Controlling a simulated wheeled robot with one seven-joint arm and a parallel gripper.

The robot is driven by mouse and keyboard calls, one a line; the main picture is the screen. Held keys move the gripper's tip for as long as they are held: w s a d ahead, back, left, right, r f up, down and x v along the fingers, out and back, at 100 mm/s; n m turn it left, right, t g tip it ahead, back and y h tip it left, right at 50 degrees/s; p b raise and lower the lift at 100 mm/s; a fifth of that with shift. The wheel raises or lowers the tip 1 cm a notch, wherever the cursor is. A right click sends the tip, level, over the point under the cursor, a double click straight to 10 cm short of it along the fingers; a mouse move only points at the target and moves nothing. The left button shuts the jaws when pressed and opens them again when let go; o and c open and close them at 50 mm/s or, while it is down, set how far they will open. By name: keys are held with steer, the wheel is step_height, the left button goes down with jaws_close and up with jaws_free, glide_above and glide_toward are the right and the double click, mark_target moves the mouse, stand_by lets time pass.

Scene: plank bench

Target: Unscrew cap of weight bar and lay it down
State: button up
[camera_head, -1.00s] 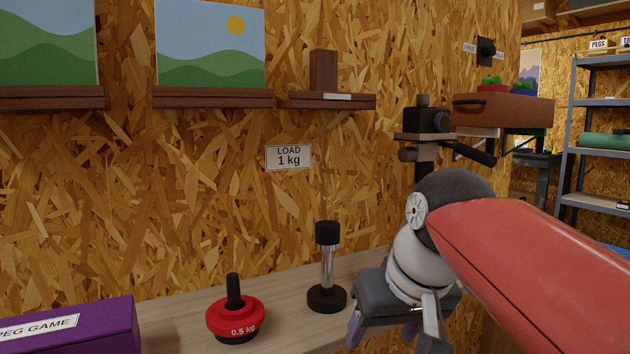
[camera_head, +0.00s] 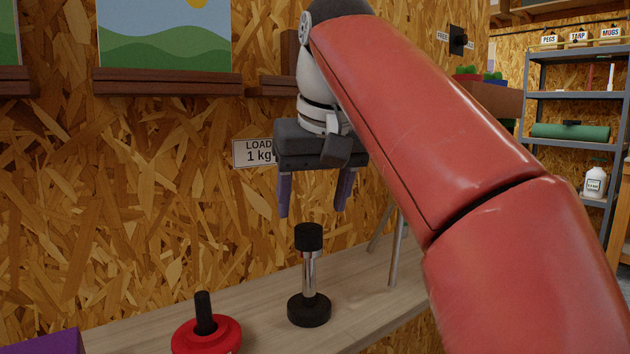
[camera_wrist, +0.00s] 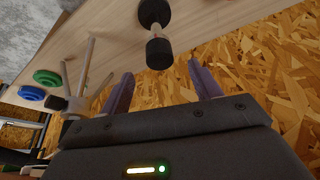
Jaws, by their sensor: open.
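The weight bar (camera_head: 309,275) stands upright on the plank bench, a shiny rod on a round black base. Its black cap (camera_head: 309,237) sits on top of the rod. In the wrist view the cap (camera_wrist: 159,53) shows just beyond the fingertips, roughly between them. My gripper (camera_head: 313,213) is open and empty, its two purple fingers pointing down above the cap and apart from it. The gripper also shows in the wrist view (camera_wrist: 166,82). A red 0.5 kg weight (camera_head: 207,337) with a black post through its middle sits to the left of the bar.
The bench (camera_head: 262,292) has bare wood around the bar. A metal stand (camera_head: 395,250) is to its right; green and blue discs (camera_wrist: 46,78) lie beyond in the wrist view. A purple box (camera_head: 45,343) is at lower left. The wall behind carries a "LOAD 1 kg" sign (camera_head: 252,153).

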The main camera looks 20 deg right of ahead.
mark_target(310, 227)
steer(key=shift+b+x, duration=0.55)
steer(key=shift+x, duration=1.65)
steer(key=c, duration=1.2)
steer(key=shift+o, duration=0.2)
steer(key=shift+d+r+n+y+p, duration=0.15)
steer(key=shift+n+y+p, duration=0.35)
steer(key=shift+n+p, duration=0.55)
steer(key=shift+w+n, duration=0.1)
steer(key=shift+n, duration=0.25)
steer(key=shift+n+y, duration=0.6)
steer(key=shift+n, duration=0.9)
steer(key=shift+g, duration=0.3)
